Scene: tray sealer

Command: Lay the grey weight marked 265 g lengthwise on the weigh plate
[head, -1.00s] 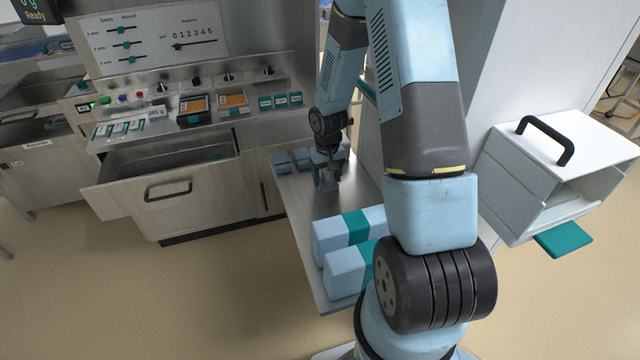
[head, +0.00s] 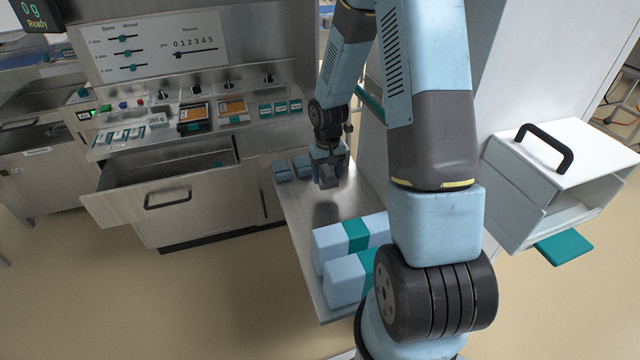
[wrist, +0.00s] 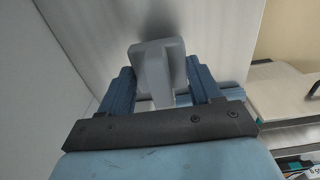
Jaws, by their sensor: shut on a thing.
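My gripper (head: 328,178) is shut on a grey block, the grey weight (wrist: 155,62), above the steel side table. In the wrist view the weight sits between the two blue fingers (wrist: 160,92), with a wide grey end beyond their tips. No marking is legible on it, so I cannot confirm 265 g. In the head view it shows as a small grey piece below the fingers, with a dark shadow on the table under it. A display (head: 40,14) at top left reads 0 g, Ready. I cannot make out the weigh plate for certain.
The steel table (head: 298,225) carries small blue blocks (head: 282,171) at its back left and two large blue packs with teal bands (head: 330,242) in front. An open drawer (head: 165,195) is at left, below a control panel (head: 160,120). A white hooded box (head: 575,150) is at right.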

